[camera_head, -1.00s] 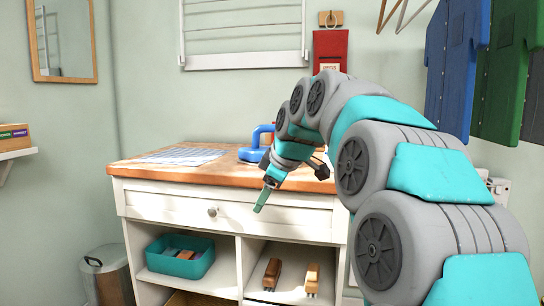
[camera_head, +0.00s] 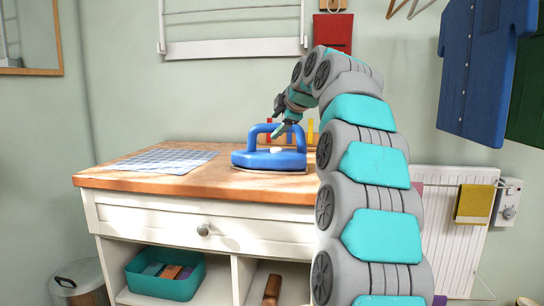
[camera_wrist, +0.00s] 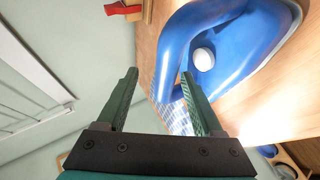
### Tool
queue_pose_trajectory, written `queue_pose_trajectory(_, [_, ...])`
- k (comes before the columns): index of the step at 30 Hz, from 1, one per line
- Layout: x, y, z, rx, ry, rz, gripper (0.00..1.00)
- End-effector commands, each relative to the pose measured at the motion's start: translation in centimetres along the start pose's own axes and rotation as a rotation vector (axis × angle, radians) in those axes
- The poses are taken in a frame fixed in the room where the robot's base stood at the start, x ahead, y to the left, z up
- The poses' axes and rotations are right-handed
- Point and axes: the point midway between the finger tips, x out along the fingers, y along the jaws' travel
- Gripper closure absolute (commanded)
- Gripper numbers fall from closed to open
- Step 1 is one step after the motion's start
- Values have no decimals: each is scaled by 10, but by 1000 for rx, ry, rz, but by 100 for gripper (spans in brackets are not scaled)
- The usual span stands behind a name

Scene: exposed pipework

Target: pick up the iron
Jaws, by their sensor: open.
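A blue iron (camera_head: 268,160) stands on the wooden top of the white cabinet, with its looped handle (camera_head: 272,129) uppermost. My gripper (camera_head: 282,131) is at the handle in the head view, reaching in from the upper right. In the wrist view my gripper (camera_wrist: 158,88) is open, with two green fingers apart. The iron (camera_wrist: 225,50) fills the upper right there. The right finger's tip overlaps the handle's edge, and the left finger is clear of it to the left. I cannot tell whether the right finger touches the handle. Part of the handle is hidden behind my gripper in the head view.
A checked cloth (camera_head: 165,161) lies flat on the wooden top (camera_head: 120,180), left of the iron. Small coloured bottles (camera_head: 310,131) stand behind the iron by the wall. A drying rack (camera_head: 235,45) hangs on the wall above. The top between cloth and iron is clear.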

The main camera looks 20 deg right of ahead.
Motion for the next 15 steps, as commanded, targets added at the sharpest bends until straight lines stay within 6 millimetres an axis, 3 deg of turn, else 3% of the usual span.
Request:
queue_pose_trajectory(12, [48, -6, -2, 2, -1, -2, 32])
queue_pose_trajectory(15, [52, -6, -2, 2, 0, 0, 32])
